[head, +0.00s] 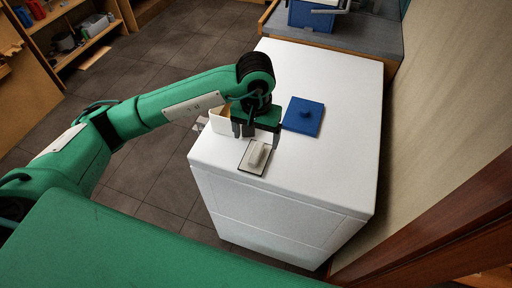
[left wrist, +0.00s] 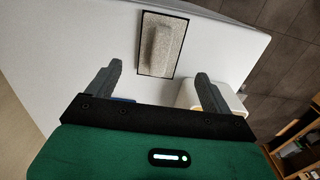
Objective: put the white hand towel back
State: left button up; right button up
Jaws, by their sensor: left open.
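A white block with rounded corners (head: 221,125) stands at the left edge of the white cabinet top; it may be the folded hand towel, but I cannot be sure. It also shows in the left wrist view (left wrist: 195,97), partly behind one finger. A grey plate with a raised pale bar (head: 256,156) lies flat near the front edge. The left wrist view shows it beyond and between the fingertips (left wrist: 160,45). My left gripper (head: 256,137) is open and empty above the cabinet top, between the block and a blue plate. My right gripper is not in view.
The white cabinet (head: 330,175) has clear room on its top at the right and back. A blue square plate with a knob (head: 303,115) lies right of my gripper. A blue box (head: 312,15) stands behind. A wall borders the right. Shelves (head: 85,35) stand far left.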

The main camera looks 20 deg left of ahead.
aim_at(256, 151)
pick_arm(q)
notch_tip(256, 151, up, 5)
jog(key=shift+b, duration=0.4)
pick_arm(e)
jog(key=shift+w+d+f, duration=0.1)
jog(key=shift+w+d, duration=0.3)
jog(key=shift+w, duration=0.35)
